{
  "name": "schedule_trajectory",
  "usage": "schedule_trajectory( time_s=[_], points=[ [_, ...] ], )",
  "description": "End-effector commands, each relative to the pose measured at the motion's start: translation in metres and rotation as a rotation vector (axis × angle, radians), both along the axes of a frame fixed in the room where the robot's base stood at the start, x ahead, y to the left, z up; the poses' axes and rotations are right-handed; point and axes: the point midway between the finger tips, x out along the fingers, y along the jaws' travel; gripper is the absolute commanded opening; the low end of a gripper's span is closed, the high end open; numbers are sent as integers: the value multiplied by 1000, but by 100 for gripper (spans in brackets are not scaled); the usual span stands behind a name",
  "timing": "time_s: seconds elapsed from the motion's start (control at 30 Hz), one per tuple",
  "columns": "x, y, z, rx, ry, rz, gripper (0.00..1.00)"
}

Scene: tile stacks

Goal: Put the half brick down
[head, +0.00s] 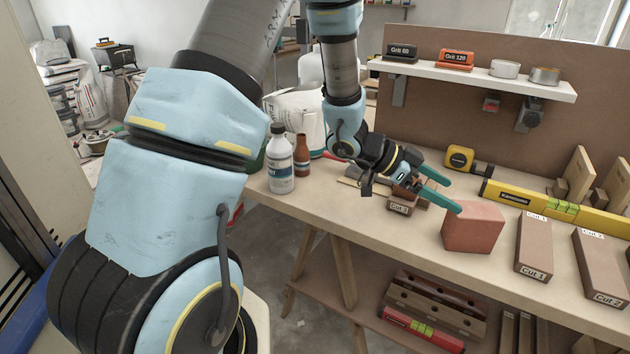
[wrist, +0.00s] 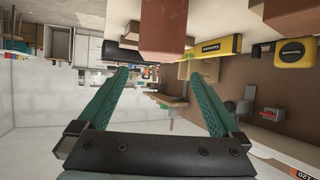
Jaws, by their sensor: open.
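The half brick (head: 473,228) is a reddish block resting on the workbench (head: 370,203), left of the block labelled Cut 1. My gripper (head: 448,192) has teal fingers, spread apart and empty, just to the left of the half brick and near its top edge. In the wrist view the half brick (wrist: 163,28) shows at the top, beyond the open fingertips of my gripper (wrist: 162,72), with nothing between them. I cannot tell whether a fingertip touches the brick.
Blocks labelled Cut 1 (head: 534,247) and Cut 2 (head: 600,266) stand to the right. A yellow level (head: 545,206) and a tape measure (head: 460,158) lie behind. Bottles (head: 280,165) stand at the bench's left end. A shelf (head: 470,78) hangs above.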

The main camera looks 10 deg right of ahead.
Motion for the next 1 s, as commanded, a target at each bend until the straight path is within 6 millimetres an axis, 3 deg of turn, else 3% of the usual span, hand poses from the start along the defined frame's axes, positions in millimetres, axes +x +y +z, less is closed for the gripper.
schedule_trajectory(
  time_s=[0.07,0.13,0.23,0.27,0.33,0.43,0.5,0.6,0.63,0.7,0.8,1.0],
  points=[
    [9,3,1,10,-15,36,100],
    [33,14,4,40,-48,126,100],
    [87,52,9,135,-111,365,100],
    [105,70,11,175,-126,456,100],
    [142,126,15,289,-139,683,100],
    [163,221,21,471,-84,1004,100],
    [154,284,23,596,8,1199,100],
    [116,349,24,742,190,1405,100],
    [103,362,24,774,250,1453,100],
    [74,382,25,832,379,1530,100],
    [44,394,27,878,519,1586,100],
    [24,397,28,903,613,1609,100]
  ],
)
